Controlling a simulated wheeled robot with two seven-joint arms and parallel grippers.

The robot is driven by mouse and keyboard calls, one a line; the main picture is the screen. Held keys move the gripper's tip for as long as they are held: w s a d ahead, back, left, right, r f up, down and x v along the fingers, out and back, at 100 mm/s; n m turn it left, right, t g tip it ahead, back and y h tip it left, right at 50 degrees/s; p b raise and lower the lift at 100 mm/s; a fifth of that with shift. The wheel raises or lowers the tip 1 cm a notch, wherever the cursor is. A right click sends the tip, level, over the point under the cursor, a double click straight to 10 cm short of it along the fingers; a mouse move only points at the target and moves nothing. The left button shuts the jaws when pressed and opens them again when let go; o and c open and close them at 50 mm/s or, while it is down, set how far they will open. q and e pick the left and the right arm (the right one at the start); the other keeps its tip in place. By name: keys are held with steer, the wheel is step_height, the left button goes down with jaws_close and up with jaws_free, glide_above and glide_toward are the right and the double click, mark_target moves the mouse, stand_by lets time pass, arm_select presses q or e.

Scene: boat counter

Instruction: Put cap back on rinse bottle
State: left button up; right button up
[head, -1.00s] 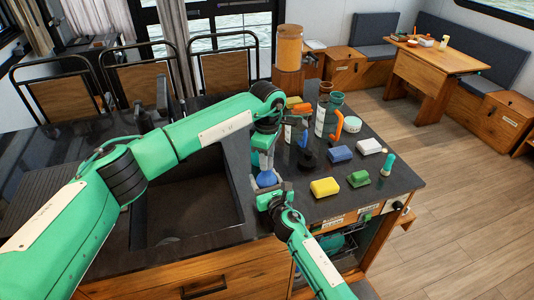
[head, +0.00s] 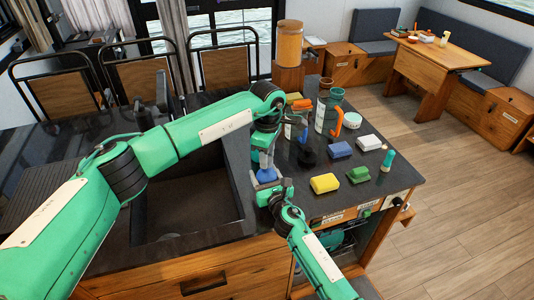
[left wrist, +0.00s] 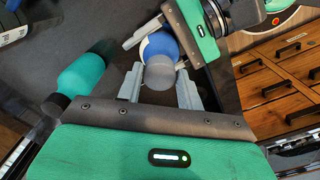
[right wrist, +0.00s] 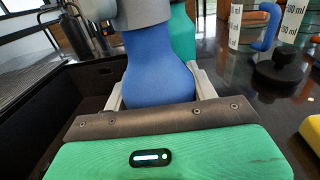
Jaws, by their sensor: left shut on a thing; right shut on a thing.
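The blue rinse bottle (head: 267,176) is upright beside the sink edge. My right gripper (right wrist: 157,92) is shut around its blue body (right wrist: 158,65). A grey cap (left wrist: 160,73) is between the fingers of my left gripper (left wrist: 160,85), which is shut on it from above. In the left wrist view the cap lines up over the blue and white bottle top (left wrist: 158,46). In the right wrist view grey parts cover the bottle's top, so I cannot tell whether the cap is seated or only touching.
The dark sink (head: 180,205) lies left of the bottle. Yellow (head: 324,183), green (head: 359,175) and blue (head: 339,150) blocks lie to the right on the counter. A black-based object (head: 308,158) and a clear measuring jug (head: 328,112) stand behind. A teal bottle (left wrist: 82,75) is near my left gripper.

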arm_select(q)
steer(key=shift+f, duration=0.1)
arm_select(e)
jaws_close()
arm_select(q)
steer(key=m, duration=0.4)
steer(key=shift+m, duration=0.4)
steer(key=m, duration=0.4)
steer(key=shift+m, duration=0.4)
steer(key=m, duration=0.6)
steer(key=shift+a, duration=0.1)
steer(key=m, duration=0.4)
steer(key=shift+m, duration=0.4)
steer(key=o, duration=0.9)
